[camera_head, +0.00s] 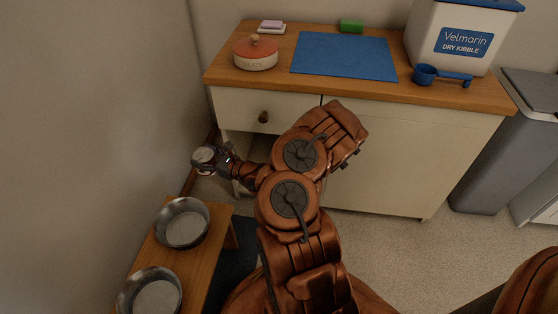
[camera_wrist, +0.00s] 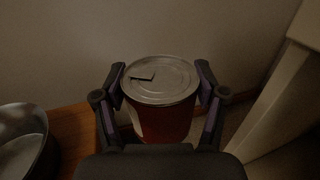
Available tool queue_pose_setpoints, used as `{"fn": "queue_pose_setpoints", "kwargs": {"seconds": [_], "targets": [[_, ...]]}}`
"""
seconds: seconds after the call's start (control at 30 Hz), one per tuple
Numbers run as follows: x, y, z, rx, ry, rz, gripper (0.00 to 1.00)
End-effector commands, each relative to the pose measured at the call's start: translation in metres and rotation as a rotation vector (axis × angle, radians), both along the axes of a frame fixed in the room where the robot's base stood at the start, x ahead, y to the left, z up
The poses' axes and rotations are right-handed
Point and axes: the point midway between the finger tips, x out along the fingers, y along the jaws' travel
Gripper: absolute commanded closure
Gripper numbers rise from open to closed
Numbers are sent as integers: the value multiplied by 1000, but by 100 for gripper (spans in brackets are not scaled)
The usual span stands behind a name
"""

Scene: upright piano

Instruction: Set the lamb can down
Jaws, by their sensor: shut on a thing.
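The lamb can (camera_wrist: 162,105) is a reddish can with a silver pull-tab lid, upright in the wrist view. My gripper (camera_wrist: 161,92) is shut on it, with one finger on each side. In the head view my gripper (camera_head: 219,157) is at the left, above the gap between the bench and the cabinet, and the can's pale lid (camera_head: 204,156) shows at its tip. The can's label is too dark to read, and its underside is hidden.
A low wooden bench (camera_head: 225,213) holds two metal bowls (camera_head: 182,224), (camera_head: 150,296). The cabinet top carries a blue mat (camera_head: 343,56), a red-lidded pot (camera_head: 256,55), a blue scoop (camera_head: 428,75) and a kibble bin (camera_head: 462,38). A wall is close on the left.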

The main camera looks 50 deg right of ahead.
Motion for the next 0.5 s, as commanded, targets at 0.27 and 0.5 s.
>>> {"fn": "queue_pose_setpoints", "kwargs": {"seconds": [0.27, 0.5], "targets": [[-34, -41, -67, 2, 7, -203, 79], [-67, -71, -113, -1, 5, -351, 79]]}}
